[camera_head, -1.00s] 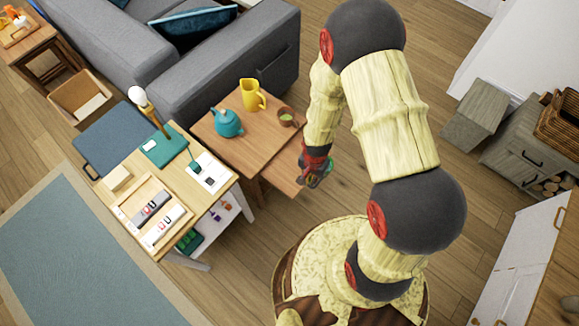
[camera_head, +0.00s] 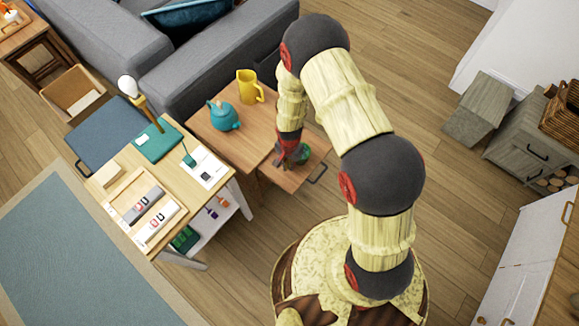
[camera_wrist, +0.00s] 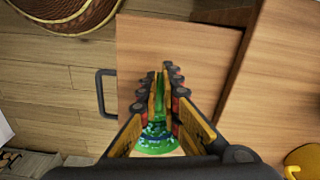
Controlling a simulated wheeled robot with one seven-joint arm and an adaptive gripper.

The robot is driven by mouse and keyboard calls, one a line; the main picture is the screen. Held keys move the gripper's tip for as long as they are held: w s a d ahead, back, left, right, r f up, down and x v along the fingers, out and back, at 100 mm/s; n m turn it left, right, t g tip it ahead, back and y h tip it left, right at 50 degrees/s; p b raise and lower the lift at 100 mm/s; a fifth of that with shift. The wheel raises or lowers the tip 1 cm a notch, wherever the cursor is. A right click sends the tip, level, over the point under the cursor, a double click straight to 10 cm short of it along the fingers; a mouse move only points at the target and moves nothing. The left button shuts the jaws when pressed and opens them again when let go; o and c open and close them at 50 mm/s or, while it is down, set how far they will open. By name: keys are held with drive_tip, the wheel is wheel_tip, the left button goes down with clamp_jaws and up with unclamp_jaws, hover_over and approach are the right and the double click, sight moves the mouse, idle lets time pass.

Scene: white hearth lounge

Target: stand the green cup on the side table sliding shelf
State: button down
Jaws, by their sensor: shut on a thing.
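The green cup (camera_wrist: 156,138) shows between my fingers in the wrist view, with a green and bluish pattern. My gripper (camera_wrist: 166,80) is shut on it. In the head view my gripper (camera_head: 292,150) holds the green cup (camera_head: 303,154), partly hidden, over the pulled-out sliding shelf (camera_head: 288,178) of the side table (camera_head: 240,149). The shelf also fills the middle of the wrist view (camera_wrist: 200,50), below the gripper. I cannot tell whether the cup touches the shelf.
A teal teapot (camera_head: 223,116) and a yellow pitcher (camera_head: 250,88) stand on the side table top. The shelf's dark handle (camera_head: 318,173) sticks out at its right. A work table (camera_head: 115,188) with trays stands to the left. Floor to the right is open.

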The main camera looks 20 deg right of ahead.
drive_tip(key=shift+f, duration=0.4)
drive_tip(key=shift+f, duration=0.15)
drive_tip(key=c, duration=2)
unclamp_jaws()
wheel_tip(320, 180, up, 12)
drive_tip(key=p, duration=0.4)
drive_tip(key=shift+r, duration=0.2)
